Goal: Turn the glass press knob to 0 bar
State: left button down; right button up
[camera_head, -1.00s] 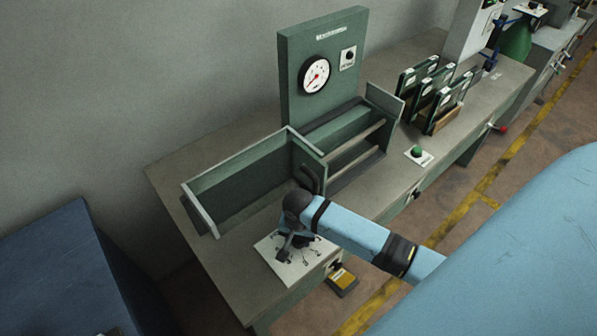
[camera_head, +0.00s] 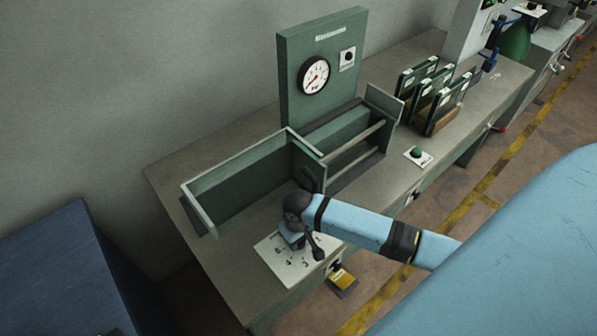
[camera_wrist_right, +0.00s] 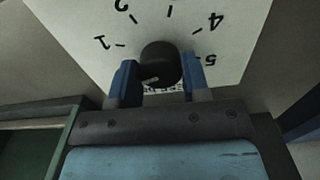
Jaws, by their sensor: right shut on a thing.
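The black round knob (camera_wrist_right: 160,60) stands on a white dial plate (camera_wrist_right: 75,25) with printed numbers; 1, 2, 4 and 5 can be read in the right wrist view. A small white mark shows on the knob's lower left side. My right gripper (camera_wrist_right: 158,78) is shut on the knob, with one blue finger at each side. In the head view, the dial plate (camera_head: 275,257) lies at the bench's front left, and my right gripper (camera_head: 292,240) points down over it and hides the knob. The left gripper is out of view.
A green panel with a round gauge (camera_head: 313,76) stands behind the open green trays (camera_head: 250,180). A green button (camera_head: 418,153) and racks of framed plates (camera_head: 432,95) are to the right. A yellow pedal (camera_head: 342,278) is below the bench edge.

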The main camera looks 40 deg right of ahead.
jog(key=shift+n, duration=0.8)
jog(key=o, duration=0.9)
jog(key=shift+o, duration=0.2)
jog(key=shift+r, duration=0.15)
notch_tip(320, 180, up, 14)
jog(key=b, duration=0.1)
jog(key=shift+f, duration=0.2)
